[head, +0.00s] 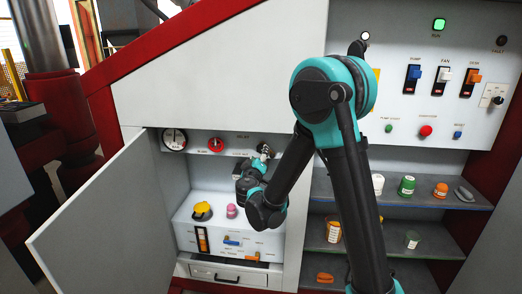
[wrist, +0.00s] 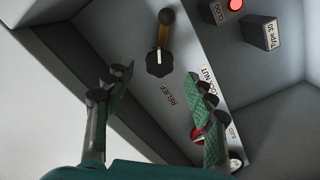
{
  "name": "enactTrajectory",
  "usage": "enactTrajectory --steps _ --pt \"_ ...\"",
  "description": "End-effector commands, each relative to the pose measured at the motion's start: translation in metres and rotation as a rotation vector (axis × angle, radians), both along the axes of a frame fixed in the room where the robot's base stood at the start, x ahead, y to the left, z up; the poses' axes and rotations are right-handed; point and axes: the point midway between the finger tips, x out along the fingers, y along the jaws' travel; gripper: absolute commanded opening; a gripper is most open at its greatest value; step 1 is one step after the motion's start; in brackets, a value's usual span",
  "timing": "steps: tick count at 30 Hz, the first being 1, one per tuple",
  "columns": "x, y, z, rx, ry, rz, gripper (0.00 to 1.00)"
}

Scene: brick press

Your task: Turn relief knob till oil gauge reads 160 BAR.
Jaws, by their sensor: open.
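In the wrist view a black lobed knob (wrist: 160,64) with a yellow-brown stem stands beside a RELIEF label (wrist: 167,92). My gripper (wrist: 163,88) is open and empty, and its green-padded fingers are spread to either side of the line to the knob. The knob looks ahead of the fingertips and apart from them. In the head view my gripper (head: 262,154) is inside the open cabinet and largely hides the knob there. A round white gauge (head: 174,139) is on the cabinet's back wall at the left; its reading is too small to make out.
A red round part (head: 215,144) sits between gauge and gripper. The cabinet door (head: 100,225) stands open at left. Shelves (head: 440,199) with small containers are at right.

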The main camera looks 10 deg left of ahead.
Motion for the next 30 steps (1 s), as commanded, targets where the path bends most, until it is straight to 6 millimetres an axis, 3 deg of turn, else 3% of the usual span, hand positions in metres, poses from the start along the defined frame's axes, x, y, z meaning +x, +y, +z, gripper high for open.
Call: enactTrajectory --steps 3,9,15,23,30 --pt "0.024 -0.002 0.000 0.000 0.000 -0.003 0.56" --pt "0.051 -0.002 0.000 -0.001 0.000 -0.001 0.56" --pt "0.062 -0.003 0.000 -0.001 0.000 0.000 0.56" --pt "0.063 -0.002 0.000 -0.001 0.000 0.000 0.56" --pt "0.063 -0.002 0.000 -0.001 0.000 0.000 0.27"
